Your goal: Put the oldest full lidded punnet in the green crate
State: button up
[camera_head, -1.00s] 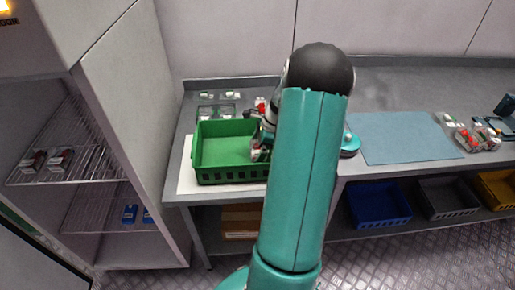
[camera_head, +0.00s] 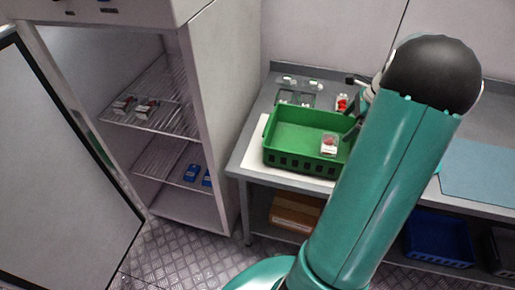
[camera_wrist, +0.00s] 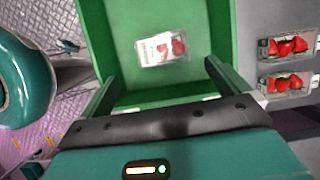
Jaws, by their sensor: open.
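The green crate (camera_head: 284,160) stands on a white mat on the grey bench. A clear lidded punnet (camera_head: 329,146) with red berries and a white label lies inside it, toward its right side in the head view. The same punnet (camera_wrist: 162,48) lies on the crate floor in the wrist view. My gripper (camera_wrist: 157,80) is open and empty above the crate, its two fingers apart with the punnet beyond them. In the head view my arm hides part of the gripper. Two more punnets with red berries (camera_wrist: 288,46) (camera_wrist: 286,84) sit beside the crate.
An open fridge cabinet stands at left, with punnets (camera_head: 146,108) on its upper wire shelf and blue items (camera_head: 192,173) on the lower one. A blue mat (camera_head: 478,175) lies at right on the bench. A blue bin (camera_head: 440,238) stands below.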

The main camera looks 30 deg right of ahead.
jog(key=w+a+r+n+h, duration=0.15)
jog(key=a+r+n, duration=0.25)
jog(key=a, duration=0.4)
jog(key=w+a+r+n, duration=0.2)
jog(key=a+r+n, duration=0.15)
jog(key=a, duration=0.45)
jog(key=w+a+r+n+h, duration=0.1)
jog(key=w+a+r+n, duration=0.1)
jog(key=a+r+n, duration=0.45)
jog(key=s+a+n+t, duration=0.1)
jog(key=s+a+n, duration=0.4)
jog(key=a, duration=0.5)
jog(key=s+a+n+t, duration=0.1)
jog(key=s+a+n, duration=0.4)
jog(key=a+n, duration=0.3)
jog(key=a, duration=0.3)
jog(key=shift+a+f, duration=0.15)
jog(key=shift+a, duration=0.15)
jog(key=shift+h, duration=0.25)
